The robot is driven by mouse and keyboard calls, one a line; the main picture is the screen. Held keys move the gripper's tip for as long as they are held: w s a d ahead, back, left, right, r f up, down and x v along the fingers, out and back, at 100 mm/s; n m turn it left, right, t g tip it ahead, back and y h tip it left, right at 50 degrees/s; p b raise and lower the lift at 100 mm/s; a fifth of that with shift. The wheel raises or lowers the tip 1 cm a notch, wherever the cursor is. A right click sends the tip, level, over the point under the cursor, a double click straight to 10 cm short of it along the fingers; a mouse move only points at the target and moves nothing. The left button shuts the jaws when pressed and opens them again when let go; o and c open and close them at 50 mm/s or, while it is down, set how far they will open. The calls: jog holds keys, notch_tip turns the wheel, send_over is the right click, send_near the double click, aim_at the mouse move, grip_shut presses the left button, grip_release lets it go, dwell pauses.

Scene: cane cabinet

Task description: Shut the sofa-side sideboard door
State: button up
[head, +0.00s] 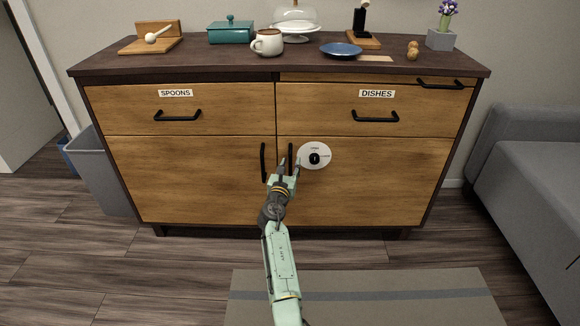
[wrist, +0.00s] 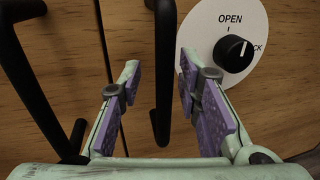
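The wooden sideboard has two lower doors. The sofa-side door (head: 385,185) is the right one and looks flush or nearly so; a slight gap cannot be ruled out. Its black vertical handle (wrist: 163,70) stands near the middle seam. My gripper (head: 291,164) is open in front of this handle. In the wrist view, the handle shows between the two fingers (wrist: 158,82), with no clear contact.
The left door (head: 190,180) has its own handle (wrist: 30,90) close by on the left. Drawers labelled SPOONS (head: 175,93) and DISHES (head: 377,94) are above. A grey sofa (head: 530,140) stands right, a grey bin (head: 100,170) left. Floor before the right door is clear except a flat mat (head: 400,280).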

jog(key=v, duration=0.7)
jog(key=shift+s, duration=0.3)
